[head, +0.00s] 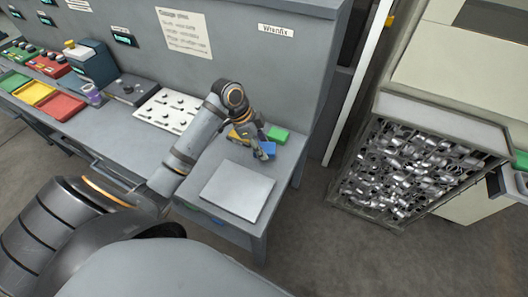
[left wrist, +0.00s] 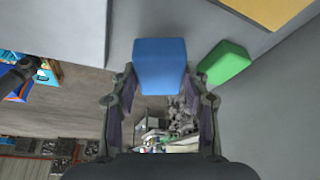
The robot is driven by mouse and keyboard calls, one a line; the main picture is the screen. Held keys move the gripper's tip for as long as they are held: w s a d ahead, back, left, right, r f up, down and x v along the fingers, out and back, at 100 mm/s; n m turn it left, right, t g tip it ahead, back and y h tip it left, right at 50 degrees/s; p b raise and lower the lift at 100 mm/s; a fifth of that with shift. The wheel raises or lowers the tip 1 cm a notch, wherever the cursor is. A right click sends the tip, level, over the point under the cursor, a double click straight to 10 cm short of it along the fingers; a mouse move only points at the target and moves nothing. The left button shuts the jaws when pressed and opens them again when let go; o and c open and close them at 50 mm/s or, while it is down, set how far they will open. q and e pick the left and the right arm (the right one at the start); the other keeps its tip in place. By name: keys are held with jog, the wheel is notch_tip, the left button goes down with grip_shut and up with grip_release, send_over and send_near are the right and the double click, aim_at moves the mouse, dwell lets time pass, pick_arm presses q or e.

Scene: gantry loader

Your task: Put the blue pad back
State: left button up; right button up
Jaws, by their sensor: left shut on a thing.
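The blue pad (left wrist: 160,66) is a small blue block between the fingers of my left gripper (left wrist: 160,90) in the left wrist view. In the head view the blue pad (head: 266,149) shows at the right end of the grey bench, beside my left gripper (head: 262,152). The gripper is shut on it. A green block (head: 278,134) lies just behind it, and it also shows in the left wrist view (left wrist: 224,63). A yellow-orange block (head: 238,134) is partly hidden by my arm. I cannot tell whether the blue pad touches the bench. My right gripper is not in view.
A light grey plate (head: 237,191) lies in front of the blue pad. A white board with knobs (head: 168,110) and red (head: 62,106), yellow and green trays stand further left. A bin of metal parts (head: 405,165) stands right, across open floor.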

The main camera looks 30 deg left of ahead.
pick_arm(q)
jog(key=shift+w+f, duration=0.15)
jog(key=shift+f, duration=0.05)
jog(key=f, duration=0.1)
jog(key=f+p, duration=0.1)
jog(key=f, duration=0.1)
jog(key=shift+w+d, duration=0.1)
jog(key=shift+d, duration=0.1)
jog(key=shift+f, duration=0.4)
jog(key=o, duration=1.1)
jog(key=shift+r, duration=0.15)
jog(key=b+v, duration=0.1)
jog(key=v, duration=1.1)
jog(key=shift+a, duration=0.1)
jog(key=shift+r, duration=0.1)
